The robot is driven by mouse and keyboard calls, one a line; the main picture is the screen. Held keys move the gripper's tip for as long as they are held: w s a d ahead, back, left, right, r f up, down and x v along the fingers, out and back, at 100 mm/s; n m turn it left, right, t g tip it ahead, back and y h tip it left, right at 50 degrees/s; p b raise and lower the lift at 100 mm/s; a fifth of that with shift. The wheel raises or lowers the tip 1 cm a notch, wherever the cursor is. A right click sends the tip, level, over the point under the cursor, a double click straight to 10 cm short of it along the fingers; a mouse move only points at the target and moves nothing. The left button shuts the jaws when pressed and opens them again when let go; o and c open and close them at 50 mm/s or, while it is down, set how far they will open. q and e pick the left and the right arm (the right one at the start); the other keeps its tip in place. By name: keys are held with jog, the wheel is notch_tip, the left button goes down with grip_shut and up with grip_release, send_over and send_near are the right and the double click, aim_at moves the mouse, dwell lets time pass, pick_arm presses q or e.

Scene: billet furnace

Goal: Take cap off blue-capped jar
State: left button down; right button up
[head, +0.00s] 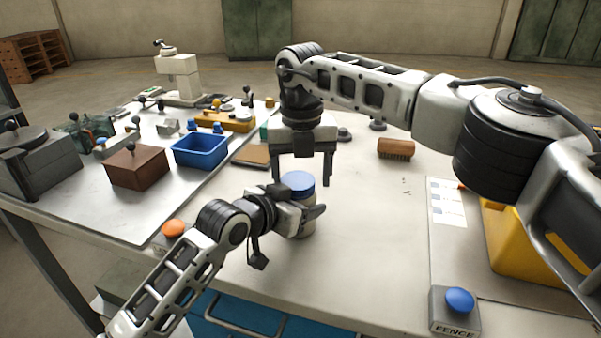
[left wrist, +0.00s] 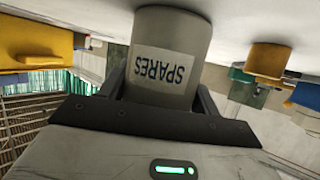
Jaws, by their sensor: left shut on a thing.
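The jar (head: 304,222) stands upright on the table with its blue cap (head: 297,181) on top. In the left wrist view its grey body (left wrist: 170,42) shows a label reading SPARES; the cap is out of that view. My left gripper (head: 302,211) is shut on the jar's body from the left, one finger on each side; its fingers also show in the left wrist view (left wrist: 160,98). My right gripper (head: 301,176) points down, open and empty, with its fingers spread wider than the cap, above or just behind it. I cannot tell the exact depth.
A brush (head: 396,149) lies to the right of the jar. A blue bin (head: 200,149) and a brown box (head: 137,167) stand at the left. A blue FENCE button (head: 459,300) and a yellow container (head: 508,240) are at the right.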

jog(key=shift+s+a, duration=0.1)
jog(key=shift+a, duration=0.2)
dwell(0.4)
